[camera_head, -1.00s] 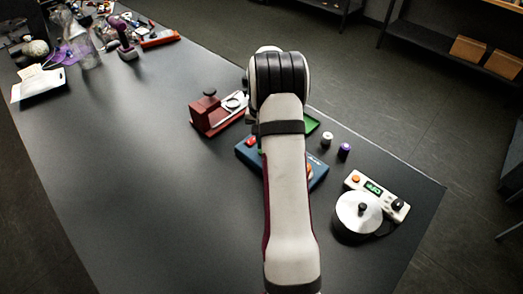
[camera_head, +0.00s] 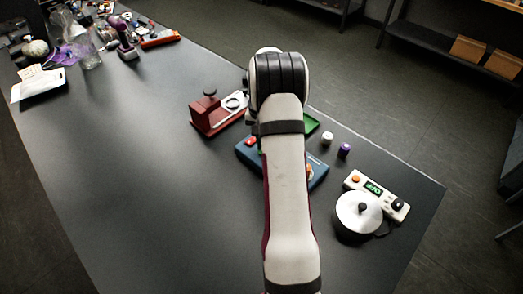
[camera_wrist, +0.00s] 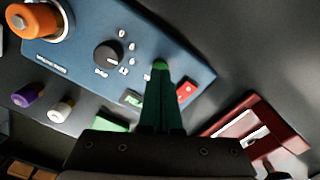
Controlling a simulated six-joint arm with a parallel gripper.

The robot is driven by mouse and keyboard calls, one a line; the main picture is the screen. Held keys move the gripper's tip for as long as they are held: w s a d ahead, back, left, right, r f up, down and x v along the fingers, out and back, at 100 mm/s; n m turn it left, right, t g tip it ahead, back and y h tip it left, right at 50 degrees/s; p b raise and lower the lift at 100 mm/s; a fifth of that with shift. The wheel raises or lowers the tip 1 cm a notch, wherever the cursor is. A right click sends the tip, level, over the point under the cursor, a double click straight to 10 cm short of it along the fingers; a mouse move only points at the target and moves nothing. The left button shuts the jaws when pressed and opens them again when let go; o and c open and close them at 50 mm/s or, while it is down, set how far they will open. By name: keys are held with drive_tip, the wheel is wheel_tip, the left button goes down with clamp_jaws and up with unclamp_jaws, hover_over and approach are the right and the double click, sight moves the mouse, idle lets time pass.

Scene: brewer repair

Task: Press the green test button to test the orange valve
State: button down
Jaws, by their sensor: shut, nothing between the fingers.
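The blue test box (camera_wrist: 75,55) fills the upper left of the wrist view. The orange valve (camera_wrist: 36,19) stands upright in its left end. A black dial (camera_wrist: 107,55) and a red button (camera_wrist: 186,90) are on its face. My gripper (camera_wrist: 161,75) is shut and empty, its fingers reaching over the box between dial and red button. A bright green spot, apparently the green test button (camera_wrist: 160,64), shows right at the fingertips; I cannot tell whether they touch it. In the head view my arm hides the gripper and much of the blue box (camera_head: 244,152).
A purple-topped vial (camera_head: 345,151) and a white-topped vial (camera_head: 326,138) stand beside the box. A dark red press (camera_head: 210,118) is at its left.

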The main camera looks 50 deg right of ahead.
drive_tip(key=shift+f, duration=0.75)
drive_tip(key=shift+r, duration=2.25)
wheel_tip(320, 180, up, 6)
